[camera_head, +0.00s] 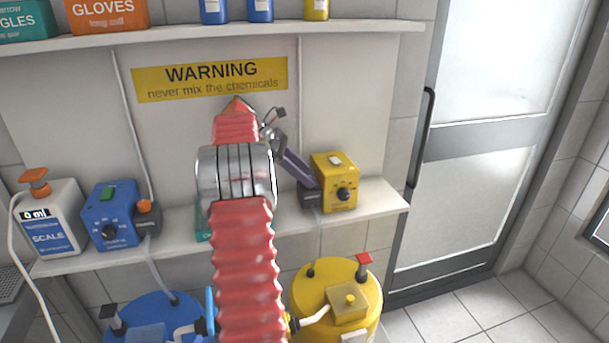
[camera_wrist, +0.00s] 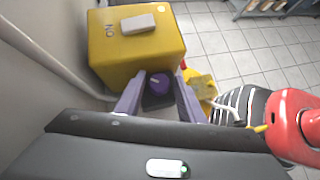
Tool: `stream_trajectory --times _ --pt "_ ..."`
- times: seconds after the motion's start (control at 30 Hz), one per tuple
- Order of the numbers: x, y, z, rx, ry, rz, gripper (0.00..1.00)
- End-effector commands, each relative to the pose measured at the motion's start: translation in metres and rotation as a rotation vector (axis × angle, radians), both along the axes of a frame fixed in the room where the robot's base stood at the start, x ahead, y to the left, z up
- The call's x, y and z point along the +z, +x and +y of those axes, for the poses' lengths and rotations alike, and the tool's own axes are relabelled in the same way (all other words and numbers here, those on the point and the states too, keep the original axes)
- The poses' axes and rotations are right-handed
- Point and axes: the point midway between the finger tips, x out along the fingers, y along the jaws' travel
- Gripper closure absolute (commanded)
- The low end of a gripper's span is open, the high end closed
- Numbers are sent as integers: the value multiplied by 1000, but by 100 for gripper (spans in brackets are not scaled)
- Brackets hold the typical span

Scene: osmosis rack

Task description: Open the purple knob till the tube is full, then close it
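The purple knob (camera_wrist: 160,82) sits on a dark block beside the yellow box (camera_wrist: 137,48) in the wrist view. My gripper (camera_wrist: 159,92) is open, with its two purple-grey fingers on either side of the knob. A gap shows between the fingers, and I cannot tell whether they touch it. In the head view the yellow box (camera_head: 338,187) stands on the lower shelf and the gripper reaches the dark block (camera_head: 310,196) at its left. The knob is hidden there. A pale tube (camera_wrist: 60,57) runs along the wall in the wrist view; its fill level is not clear.
A blue box (camera_head: 104,222) with an orange knob (camera_head: 144,206) and a white scale bottle (camera_head: 52,222) stand farther left on the shelf (camera_head: 385,203). Yellow (camera_head: 318,296) and blue (camera_head: 150,308) drums stand below. Open floor lies to the right, before the door.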

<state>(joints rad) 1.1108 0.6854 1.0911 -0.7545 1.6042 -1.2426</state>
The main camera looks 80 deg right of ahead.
Motion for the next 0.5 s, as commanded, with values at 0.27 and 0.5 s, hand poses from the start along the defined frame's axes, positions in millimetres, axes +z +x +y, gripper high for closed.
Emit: stream_trajectory --times 0.27,0.5 --pt "0 1 0 1 0 -1 55" --pt "0 1 0 3 0 -1 55"
